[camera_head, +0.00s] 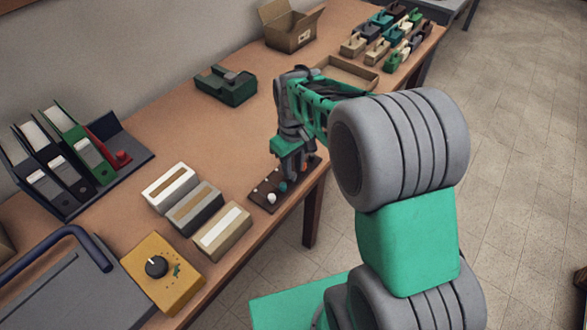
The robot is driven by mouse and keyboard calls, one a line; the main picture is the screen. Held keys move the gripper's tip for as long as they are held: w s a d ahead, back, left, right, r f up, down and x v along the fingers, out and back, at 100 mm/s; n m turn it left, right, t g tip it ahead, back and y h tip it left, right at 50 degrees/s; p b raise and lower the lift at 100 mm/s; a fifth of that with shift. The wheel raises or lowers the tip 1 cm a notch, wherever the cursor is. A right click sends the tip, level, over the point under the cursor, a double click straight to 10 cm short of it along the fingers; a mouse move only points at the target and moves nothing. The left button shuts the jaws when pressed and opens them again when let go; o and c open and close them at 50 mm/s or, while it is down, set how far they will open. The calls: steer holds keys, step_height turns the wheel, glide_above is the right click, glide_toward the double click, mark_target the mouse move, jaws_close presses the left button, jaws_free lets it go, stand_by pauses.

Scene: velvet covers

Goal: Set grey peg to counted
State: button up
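A dark brown peg board (262,197) lies near the front edge of the table. A white peg (271,198) and a teal peg (283,186) stand out on it, with small light spots near its left end. An orange-brown peg (306,162) shows near the right end. I cannot make out a grey peg; my gripper hides the middle of the board. My gripper (291,174) points down over the board, its fingers at or just above the pegs. I cannot tell whether it holds anything. Any "counted" marking is too small to read.
Three labelled blocks (195,208) lie left of the board, with a yellow dial box (162,268) in front. Binders (62,160), a green device (226,86), a carton (290,28), a shallow tray (345,73) and several small blocks (385,40) stand farther off.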

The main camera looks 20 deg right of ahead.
steer(key=shift+f, duration=0.95)
steer(key=shift+c, duration=0.2)
jaws_close()
steer(key=shift+r, duration=0.1)
stand_by(0.4)
